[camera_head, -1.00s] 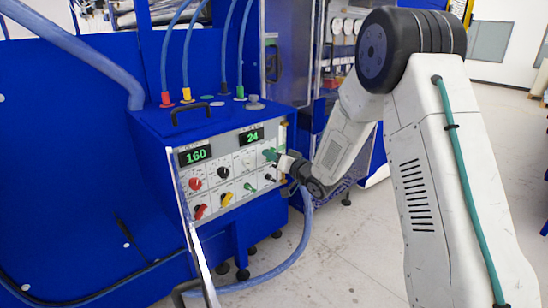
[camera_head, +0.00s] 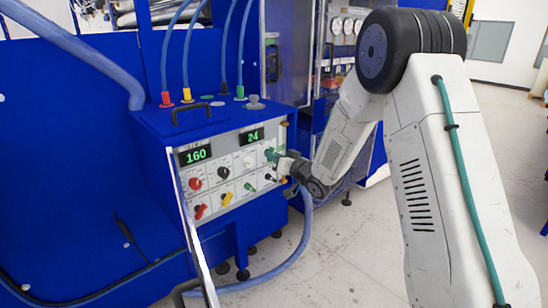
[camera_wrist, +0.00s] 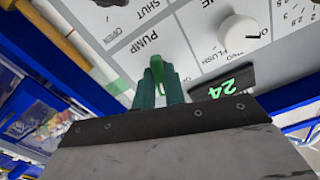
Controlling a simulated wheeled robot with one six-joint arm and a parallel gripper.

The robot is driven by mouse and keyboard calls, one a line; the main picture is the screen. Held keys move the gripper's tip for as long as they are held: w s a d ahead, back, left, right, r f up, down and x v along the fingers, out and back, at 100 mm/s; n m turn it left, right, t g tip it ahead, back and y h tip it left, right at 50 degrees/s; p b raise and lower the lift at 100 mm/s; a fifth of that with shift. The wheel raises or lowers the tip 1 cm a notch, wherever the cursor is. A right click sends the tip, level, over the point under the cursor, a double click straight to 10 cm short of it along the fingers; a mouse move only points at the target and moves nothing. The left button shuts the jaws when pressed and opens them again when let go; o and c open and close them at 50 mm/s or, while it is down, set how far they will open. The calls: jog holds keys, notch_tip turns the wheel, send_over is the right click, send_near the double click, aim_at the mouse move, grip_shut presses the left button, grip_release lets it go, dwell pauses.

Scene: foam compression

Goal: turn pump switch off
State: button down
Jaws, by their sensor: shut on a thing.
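The green pump switch (camera_wrist: 158,66) sits on the white control panel (camera_wrist: 205,50) beside the printed word PUMP in the wrist view. My gripper (camera_wrist: 158,82) has its teal fingers closed around the switch, one on each side. The fingers hide part of the switch, so its exact setting is hard to read. In the head view my gripper (camera_head: 273,155) is at the upper right of the control panel (camera_head: 232,166), and the switch there is largely hidden by it.
A white knob (camera_wrist: 238,34) and the green "24" display (camera_wrist: 222,90) are close to my fingers. Red, black and yellow knobs (camera_head: 227,198) fill the panel's left part. A blue hose (camera_head: 303,235) hangs below my wrist. The floor (camera_head: 345,250) there is clear.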

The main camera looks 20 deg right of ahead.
jog(key=shift+n, duration=4.8)
jog(key=c, duration=1.5)
grip_release()
jog(key=shift+o, duration=0.2)
jog(key=shift+s, duration=0.1)
jog(key=v, duration=0.7)
jog(key=shift+s+d, duration=0.2)
jog(key=shift+s, duration=0.05)
